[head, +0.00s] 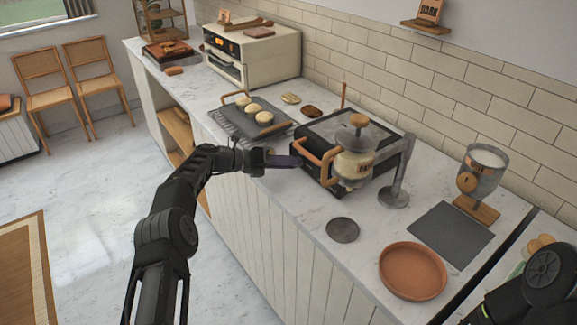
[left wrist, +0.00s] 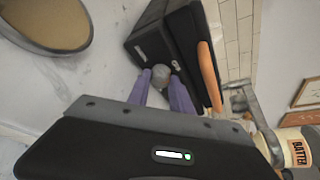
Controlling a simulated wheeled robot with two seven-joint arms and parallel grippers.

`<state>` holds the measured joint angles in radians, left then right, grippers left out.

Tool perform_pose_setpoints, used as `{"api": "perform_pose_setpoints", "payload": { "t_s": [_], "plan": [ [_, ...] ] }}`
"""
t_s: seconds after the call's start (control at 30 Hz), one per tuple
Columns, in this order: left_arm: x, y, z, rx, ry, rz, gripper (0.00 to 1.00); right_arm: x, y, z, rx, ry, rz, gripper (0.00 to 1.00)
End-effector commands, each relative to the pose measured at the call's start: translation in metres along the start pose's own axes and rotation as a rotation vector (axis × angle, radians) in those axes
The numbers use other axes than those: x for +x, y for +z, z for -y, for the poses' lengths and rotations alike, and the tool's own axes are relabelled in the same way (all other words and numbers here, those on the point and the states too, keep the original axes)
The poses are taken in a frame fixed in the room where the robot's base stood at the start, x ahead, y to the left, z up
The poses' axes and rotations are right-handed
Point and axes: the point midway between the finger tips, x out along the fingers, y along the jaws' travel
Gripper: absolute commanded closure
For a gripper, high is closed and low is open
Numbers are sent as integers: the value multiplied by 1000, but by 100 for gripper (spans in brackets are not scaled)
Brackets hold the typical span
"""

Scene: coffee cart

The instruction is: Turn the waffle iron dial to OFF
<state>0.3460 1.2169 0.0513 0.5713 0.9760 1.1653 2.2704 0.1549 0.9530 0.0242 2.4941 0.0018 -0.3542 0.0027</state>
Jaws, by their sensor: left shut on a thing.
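The black waffle iron (head: 306,174) stands on the counter with a copper-coloured handle at its front; its dark body also shows in the left wrist view (left wrist: 150,42). Its grey round dial (left wrist: 160,75) is on the front face in the left wrist view, with small markings beside it too blurred to read. My left gripper (head: 297,161) reaches the front of the iron from the left. In the left wrist view its purple fingers (left wrist: 162,80) are shut on the dial, one on each side. In the head view the dial is hidden. My right gripper is out of view.
A batter dispenser (head: 352,167) on a stand is close to the iron's right side. A griddle tray with pastries (head: 238,128) lies to the left. A grey disc (head: 342,230) and a terracotta dish (head: 412,271) lie in front. Open floor is left of the counter.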

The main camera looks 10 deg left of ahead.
Motion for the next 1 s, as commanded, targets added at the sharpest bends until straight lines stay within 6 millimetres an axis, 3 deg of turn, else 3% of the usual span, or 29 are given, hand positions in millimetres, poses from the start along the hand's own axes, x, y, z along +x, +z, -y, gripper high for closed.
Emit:
{"api": "perform_pose_setpoints", "payload": {
  "t_s": [0.27,0.3,0.53,0.83,1.0],
  "plan": [
    [-1,2,0,1,2,5,100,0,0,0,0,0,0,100],
    [-1,2,0,1,2,5,72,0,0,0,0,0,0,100],
    [0,1,0,1,1,3,53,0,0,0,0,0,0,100],
    [-2,1,0,1,1,2,52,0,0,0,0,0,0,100],
    [-17,1,-1,1,1,3,52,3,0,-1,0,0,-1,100]
  ]
}}
